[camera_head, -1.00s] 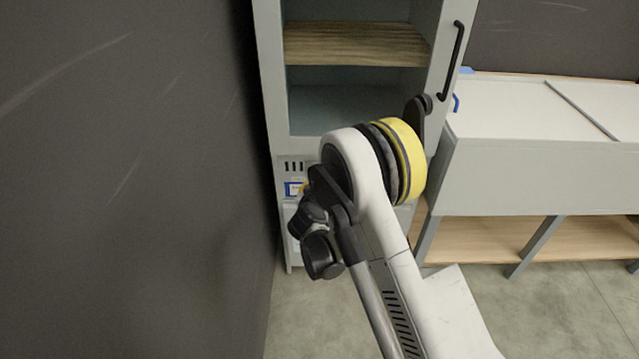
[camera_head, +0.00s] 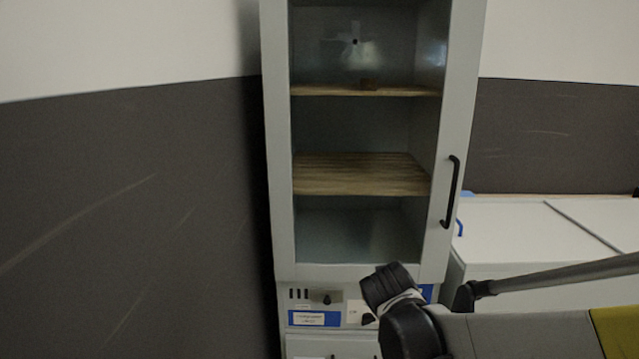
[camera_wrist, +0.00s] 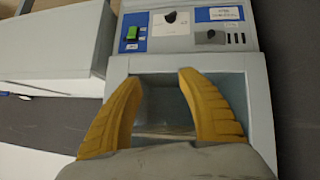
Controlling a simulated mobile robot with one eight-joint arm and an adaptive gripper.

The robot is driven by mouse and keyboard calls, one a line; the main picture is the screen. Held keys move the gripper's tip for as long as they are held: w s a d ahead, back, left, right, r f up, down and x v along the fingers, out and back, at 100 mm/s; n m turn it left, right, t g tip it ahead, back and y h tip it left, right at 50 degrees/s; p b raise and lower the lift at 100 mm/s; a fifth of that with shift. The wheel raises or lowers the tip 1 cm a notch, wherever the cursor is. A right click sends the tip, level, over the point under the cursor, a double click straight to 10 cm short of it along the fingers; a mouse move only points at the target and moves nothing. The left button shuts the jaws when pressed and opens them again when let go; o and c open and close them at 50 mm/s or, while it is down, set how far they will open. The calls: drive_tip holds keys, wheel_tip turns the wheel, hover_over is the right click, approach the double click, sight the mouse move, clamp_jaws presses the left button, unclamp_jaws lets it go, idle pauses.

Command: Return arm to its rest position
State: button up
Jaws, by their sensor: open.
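My gripper (camera_wrist: 158,78) shows in the wrist view with its two yellow ribbed fingers spread apart and nothing between them. In the head view my arm crosses the lower right, in front of the cabinet's (camera_head: 279,200) base. The gripper's fingers do not show in the head view.
The cabinet has a door with a black handle (camera_head: 451,192) and wooden shelves (camera_head: 360,175) inside. A low white-topped unit (camera_head: 510,228) stands to its right. A dark and white wall (camera_head: 120,190) is close on the left.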

drive_tip(key=s+d+r+g+y, duration=0.1)
drive_tip(key=s+d, duration=0.3)
drive_tip(key=s, duration=2.2)
drive_tip(key=shift+s+r+g+y, duration=0.25)
drive_tip(key=shift+g+y, duration=0.35)
drive_tip(key=shift+g, duration=0.3)
